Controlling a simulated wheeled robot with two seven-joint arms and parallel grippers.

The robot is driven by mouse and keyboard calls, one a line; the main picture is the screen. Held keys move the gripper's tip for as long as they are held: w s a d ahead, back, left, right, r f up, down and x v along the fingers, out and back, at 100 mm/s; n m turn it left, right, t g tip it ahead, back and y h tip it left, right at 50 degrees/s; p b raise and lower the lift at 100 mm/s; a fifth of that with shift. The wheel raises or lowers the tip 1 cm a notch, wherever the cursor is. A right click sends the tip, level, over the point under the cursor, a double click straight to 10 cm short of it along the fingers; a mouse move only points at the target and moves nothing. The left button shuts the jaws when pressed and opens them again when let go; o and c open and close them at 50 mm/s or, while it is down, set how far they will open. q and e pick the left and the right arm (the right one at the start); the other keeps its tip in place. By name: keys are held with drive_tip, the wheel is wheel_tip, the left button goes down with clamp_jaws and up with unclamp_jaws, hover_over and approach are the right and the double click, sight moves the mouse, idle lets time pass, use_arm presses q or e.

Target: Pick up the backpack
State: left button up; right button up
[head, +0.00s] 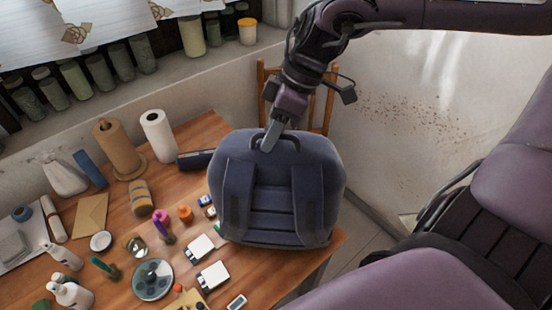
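The dark blue backpack (278,190) stands at the right end of the wooden table, its shoulder straps facing me. Its dark top handle loop (290,141) stands up from the top. My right gripper (268,142) points down from above at this handle, with a grey finger overlapping the left part of the loop. I see only one finger clearly, so I cannot tell whether the gripper is closed around the handle. My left gripper is out of view.
The wooden table (255,284) left of the backpack is crowded with small items. A paper roll (158,136), a brown roll (118,150) and a dark cylinder (195,159) stand or lie nearby. A wooden chair (328,105) is behind the backpack. A shelf of jars runs along the wall.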

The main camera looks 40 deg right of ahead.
drive_tip(key=shift+w+a+f, duration=0.1)
drive_tip(key=shift+a+f, duration=0.15)
drive_tip(key=shift+f, duration=0.35)
clamp_jaws()
idle(0.9)
drive_tip(key=shift+w+r, duration=0.1)
drive_tip(key=shift+r, duration=0.05)
